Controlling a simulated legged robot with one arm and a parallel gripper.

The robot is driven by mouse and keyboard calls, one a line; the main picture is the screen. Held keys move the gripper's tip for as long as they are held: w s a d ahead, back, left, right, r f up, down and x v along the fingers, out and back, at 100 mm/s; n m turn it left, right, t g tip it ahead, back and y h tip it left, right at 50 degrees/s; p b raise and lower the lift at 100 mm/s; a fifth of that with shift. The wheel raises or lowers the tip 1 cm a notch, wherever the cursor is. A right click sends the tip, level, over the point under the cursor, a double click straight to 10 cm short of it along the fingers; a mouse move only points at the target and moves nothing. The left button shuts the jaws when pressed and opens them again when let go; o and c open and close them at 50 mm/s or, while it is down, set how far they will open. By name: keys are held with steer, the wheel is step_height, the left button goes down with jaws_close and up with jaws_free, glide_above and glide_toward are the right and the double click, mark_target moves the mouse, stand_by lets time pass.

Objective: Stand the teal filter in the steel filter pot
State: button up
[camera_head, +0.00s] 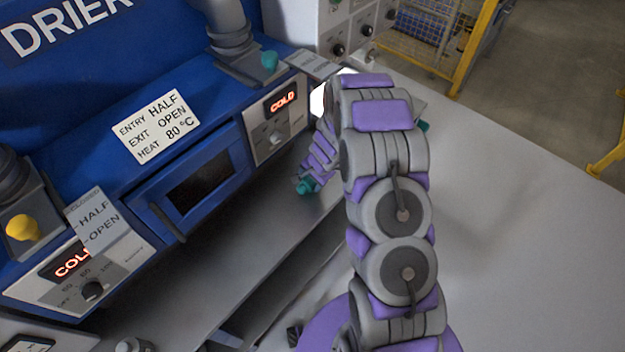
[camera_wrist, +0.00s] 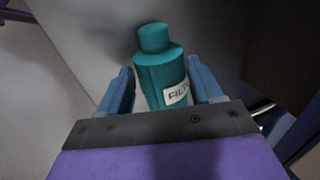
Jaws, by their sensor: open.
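The teal filter (camera_wrist: 160,75) shows in the wrist view as a small capped bottle with a white label reading "FILT". It lies between the two blue fingers of my gripper (camera_wrist: 165,92), which is open. I cannot tell whether either finger touches it. In the head view my gripper (camera_head: 304,182) is low in front of the drier, with a bit of teal at its tip. I cannot make out the steel filter pot for certain in either view.
The blue drier (camera_head: 195,185) stands along the left, with a teal knob (camera_head: 269,61) and a yellow knob (camera_head: 22,228). Another teal bit (camera_head: 424,126) shows behind my arm. The grey bench top (camera_head: 510,220) on the right is clear. Yellow railings stand behind.

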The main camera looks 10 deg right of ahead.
steer(key=shift+x, duration=1.05)
steer(key=shift+c, duration=0.2)
steer(key=c, duration=0.8)
steer(key=shift+r+p, duration=0.5)
steer(key=shift+r, duration=1.25)
steer(key=s+r+b, duration=0.1)
steer(key=s+b, duration=0.1)
steer(key=s, duration=1.4)
steer(key=w+r+n+g, duration=0.1)
steer(key=w+r+n, duration=0.5)
steer(key=w, duration=0.4)
steer(key=r+n, duration=0.1)
steer(key=r, duration=0.2)
steer(key=r+n+g+y+b, duration=0.1)
steer(key=r+n, duration=0.1)
steer(key=r, duration=0.1)
steer(key=w+d+r+n+g, duration=0.1)
steer(key=r, duration=0.3)
steer(key=shift+n+b, duration=0.4)
